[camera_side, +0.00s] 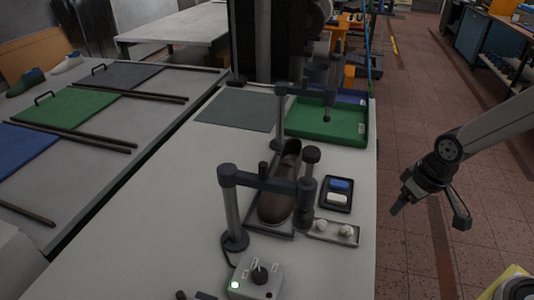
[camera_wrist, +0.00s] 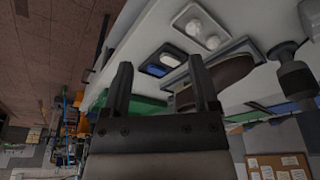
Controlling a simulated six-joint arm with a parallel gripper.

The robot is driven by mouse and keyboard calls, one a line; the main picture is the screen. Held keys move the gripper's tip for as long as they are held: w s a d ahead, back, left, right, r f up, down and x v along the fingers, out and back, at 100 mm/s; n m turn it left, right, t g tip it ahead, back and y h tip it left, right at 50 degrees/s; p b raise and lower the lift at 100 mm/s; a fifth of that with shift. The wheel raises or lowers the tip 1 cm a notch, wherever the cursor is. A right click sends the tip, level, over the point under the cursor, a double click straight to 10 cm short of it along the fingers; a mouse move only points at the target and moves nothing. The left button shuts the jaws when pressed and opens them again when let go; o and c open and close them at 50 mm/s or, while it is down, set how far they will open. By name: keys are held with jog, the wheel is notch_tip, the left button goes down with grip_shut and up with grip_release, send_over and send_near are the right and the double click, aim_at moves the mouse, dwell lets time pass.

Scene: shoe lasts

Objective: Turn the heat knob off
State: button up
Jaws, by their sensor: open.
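The heat knob (camera_side: 260,274) is a black knob on top of a small pale control box (camera_side: 246,287) at the table's near edge. A lit green lamp shows at the left of the box, and a dark red spot at its right. The marks by the knob are too small to read. My gripper (camera_side: 430,213) hangs to the right of the table, over the floor, well apart from the box. Its two fingers are spread with nothing between them, as the wrist view also shows (camera_wrist: 160,66). The knob does not show in the wrist view.
A brown shoe (camera_side: 280,190) stands beneath dark clamp posts behind the box. A tray with two white round pieces (camera_side: 333,231) and a black tray with a blue and a white block (camera_side: 337,194) lie right of it. A green bin (camera_side: 345,125) stands farther back.

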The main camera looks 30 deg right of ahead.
jog(key=w+a+r+m+t+y, duration=0.1)
jog(key=w+a+r+t, duration=0.15)
jog(key=w+a, duration=0.5)
jog(key=w+a+r+m+t+y, duration=0.15)
jog(key=w+a+r, duration=0.25)
jog(key=w, duration=0.6)
jog(key=w+a+r+m+t+y, duration=0.1)
jog(key=w+a+r+t, duration=0.25)
jog(key=w+a, duration=0.4)
jog(key=w+a+r, duration=0.2)
jog(key=a+r, duration=0.1)
jog(key=a, duration=0.2)
jog(key=s+a+r+m+g+y, duration=0.1)
jog(key=s+a+r, duration=0.1)
jog(key=a, duration=0.4)
jog(key=s+a+r+m+g+y, duration=0.1)
jog(key=s+a, duration=0.1)
jog(key=a, duration=0.3)
jog(key=g+h, duration=0.5)
jog(key=g, duration=0.3)
send_over(260, 274)
jog(key=shift+m, duration=0.25)
notch_tip(260, 274, down, 18)
jog(key=shift+w+f, duration=0.1)
jog(key=shift+h, duration=0.25)
jog(key=shift+f, duration=3.9)
